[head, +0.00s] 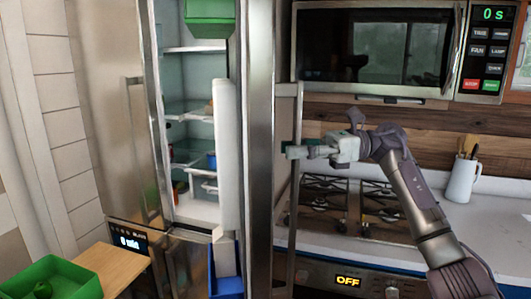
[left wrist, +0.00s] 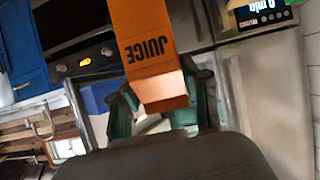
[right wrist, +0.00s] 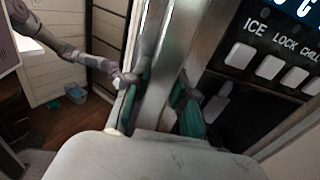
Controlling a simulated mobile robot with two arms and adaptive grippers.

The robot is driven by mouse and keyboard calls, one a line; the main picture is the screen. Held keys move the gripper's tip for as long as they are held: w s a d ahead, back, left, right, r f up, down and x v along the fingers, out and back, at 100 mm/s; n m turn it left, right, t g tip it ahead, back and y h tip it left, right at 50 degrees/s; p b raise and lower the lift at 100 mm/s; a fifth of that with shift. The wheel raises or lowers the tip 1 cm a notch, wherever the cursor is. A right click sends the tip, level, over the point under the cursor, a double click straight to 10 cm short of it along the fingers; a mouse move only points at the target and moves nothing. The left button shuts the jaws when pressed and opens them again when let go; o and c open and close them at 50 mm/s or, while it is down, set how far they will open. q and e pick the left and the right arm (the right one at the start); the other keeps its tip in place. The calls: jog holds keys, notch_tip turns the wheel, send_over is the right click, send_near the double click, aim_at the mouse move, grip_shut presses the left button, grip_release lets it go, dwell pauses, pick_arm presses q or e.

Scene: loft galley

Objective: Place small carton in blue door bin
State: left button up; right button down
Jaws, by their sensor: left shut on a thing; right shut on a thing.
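The small carton is an orange juice carton (left wrist: 145,45) in the left wrist view. My left gripper (left wrist: 163,108) is shut on its lower end; this gripper is outside the head view. My right gripper (head: 294,152) is shut on the upright metal handle (head: 288,195) of the open fridge door (head: 259,130). In the right wrist view its green-padded fingers (right wrist: 160,112) stand either side of the metal bar. A blue bin (head: 228,286) shows low beside the door's inner side, partly cut off by the frame. A green bin (head: 208,28) sits higher up.
The open fridge (head: 190,120) has glass shelves with small items. A green tray (head: 60,270) with a green item stands on a wooden board (head: 108,264) at lower left. The stove (head: 335,205), microwave (head: 375,45) and a white utensil jug (head: 462,180) are right of the door.

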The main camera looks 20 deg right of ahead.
jog(key=d, duration=0.3)
jog(key=shift+w+d+r, duration=0.2)
jog(key=shift+w+d, duration=0.05)
jog(key=shift+w, duration=0.05)
jog(key=c, duration=1.3)
grip_release()
jog(key=o, duration=0.4)
jog(key=shift+w+d+f, duration=0.1)
jog(key=shift+d+f, duration=0.05)
jog(key=shift+f, duration=0.05)
jog(key=d, duration=0.4)
jog(key=s+d, duration=0.1)
jog(key=d, duration=0.7)
jog(key=shift+s, duration=0.25)
